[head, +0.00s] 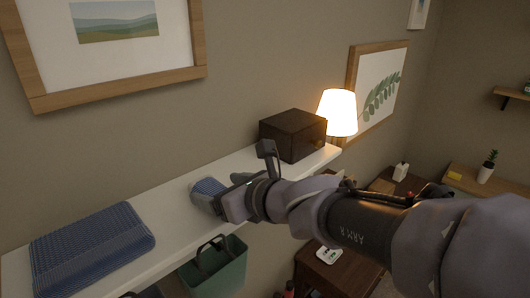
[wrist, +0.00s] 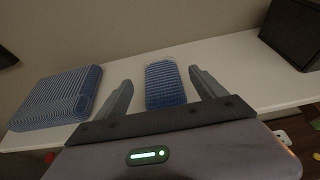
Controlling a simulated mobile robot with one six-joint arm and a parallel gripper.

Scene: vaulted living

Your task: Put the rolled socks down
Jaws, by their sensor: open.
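The rolled socks (head: 207,192), a blue ribbed roll with a paler grey edge, lie on the white shelf (head: 170,205). In the wrist view the rolled socks (wrist: 165,85) sit between the two fingers of my gripper (wrist: 163,88), with a gap on each side. In the head view my gripper (head: 238,178) is at the socks' right side and hides part of them. My gripper is open. The socks appear to rest on the shelf top.
A blue folded knit item (head: 92,248) lies on the shelf to the left. A dark box (head: 292,134) stands to the right, with a lit lamp (head: 338,112) beyond it. A green bin (head: 214,268) is below the shelf's front edge. Bare shelf shows between the knit item and the socks.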

